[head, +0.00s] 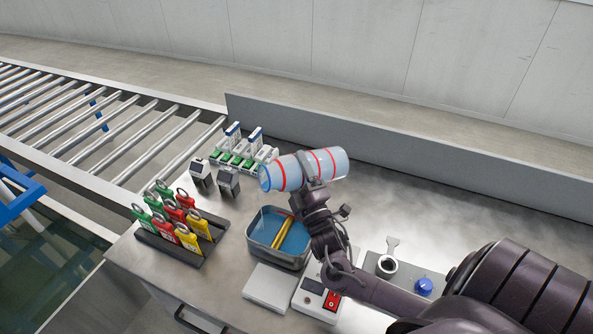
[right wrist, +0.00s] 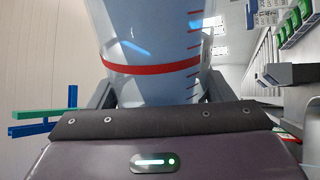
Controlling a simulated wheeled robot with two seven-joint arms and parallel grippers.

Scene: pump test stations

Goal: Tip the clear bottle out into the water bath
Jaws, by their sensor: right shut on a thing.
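The clear bottle (head: 289,172) has red bands and lies almost level in the air, its blue-tinted end pointing left. My right gripper (head: 313,184) is shut around its middle. In the right wrist view the bottle (right wrist: 150,68) fills the space between the fingers, with a red band and red graduation marks. The water bath (head: 262,228) is a grey tray of blue water on the bench, below and left of the gripper, with yellow sticks lying in it. The bottle is above the bath's far side in the picture, apart from it. My left gripper is not in view.
A rack of green, red and yellow tags (head: 178,228) stands left of the bath.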

